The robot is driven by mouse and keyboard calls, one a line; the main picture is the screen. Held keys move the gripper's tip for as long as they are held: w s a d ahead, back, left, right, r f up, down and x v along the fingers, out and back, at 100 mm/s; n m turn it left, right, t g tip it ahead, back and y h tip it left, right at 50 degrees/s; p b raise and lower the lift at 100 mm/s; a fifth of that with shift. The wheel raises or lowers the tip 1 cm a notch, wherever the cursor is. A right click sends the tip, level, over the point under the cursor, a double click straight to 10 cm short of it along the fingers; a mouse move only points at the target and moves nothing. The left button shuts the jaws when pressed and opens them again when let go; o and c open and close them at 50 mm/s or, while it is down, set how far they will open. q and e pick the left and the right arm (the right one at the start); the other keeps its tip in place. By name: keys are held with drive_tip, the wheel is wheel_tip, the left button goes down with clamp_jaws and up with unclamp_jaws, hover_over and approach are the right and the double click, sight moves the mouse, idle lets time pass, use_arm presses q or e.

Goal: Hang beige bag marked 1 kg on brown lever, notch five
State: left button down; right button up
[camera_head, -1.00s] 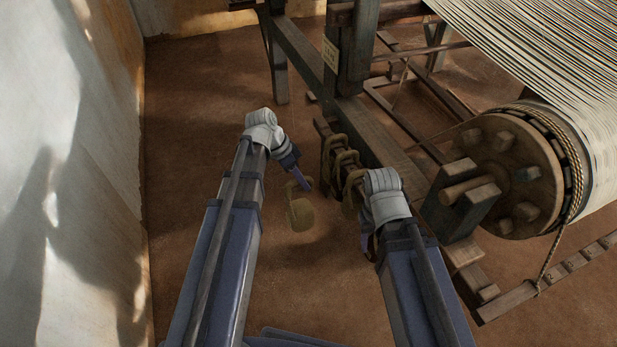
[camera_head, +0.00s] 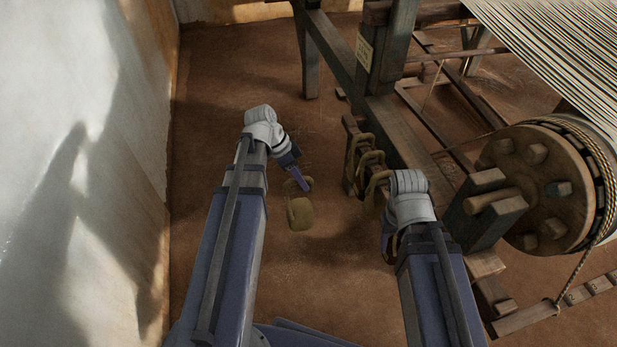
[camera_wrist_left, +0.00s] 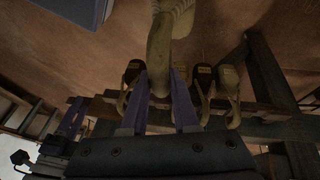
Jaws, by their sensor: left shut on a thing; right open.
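My left gripper (camera_head: 299,184) is shut on the loop handle of a beige bag (camera_head: 301,215), which hangs above the floor, left of the loom. The bag also shows at the top of the left wrist view (camera_wrist_left: 160,45), its handle between the fingers (camera_wrist_left: 160,92). No weight mark on it can be read. The brown lever (camera_head: 530,318) is at the lower right of the head view, apart from both grippers.
Several other bags (camera_head: 368,160) hang on a wooden rail (camera_head: 350,128) beside the loom frame. A rope (camera_head: 578,272) runs from the round loom beam (camera_head: 535,190) to the lever. A wall (camera_head: 90,180) stands at left. Bare floor lies between wall and rail.

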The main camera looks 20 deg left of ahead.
sight(290, 179)
use_arm(q)
drive_tip(key=shift+s+a+r, duration=0.1)
drive_tip(key=shift+s+a, duration=0.35)
drive_tip(key=shift+a, duration=0.15)
drive_tip(key=shift+s+a+r, duration=0.1)
drive_tip(key=shift+s+a, duration=0.3)
drive_tip(key=shift+a, duration=0.2)
use_arm(e)
drive_tip(key=shift+r, duration=0.15)
use_arm(q)
drive_tip(key=shift+r, duration=0.1)
use_arm(e)
drive_tip(key=shift+r, duration=0.1)
use_arm(q)
wheel_tip(290, 179, up, 15)
drive_tip(key=p, duration=1.5)
use_arm(e)
wheel_tip(290, 179, up, 15)
use_arm(q)
drive_tip(key=shift+s+a, duration=0.1)
drive_tip(key=shift+a, duration=0.05)
use_arm(e)
drive_tip(key=shift+a, duration=0.1)
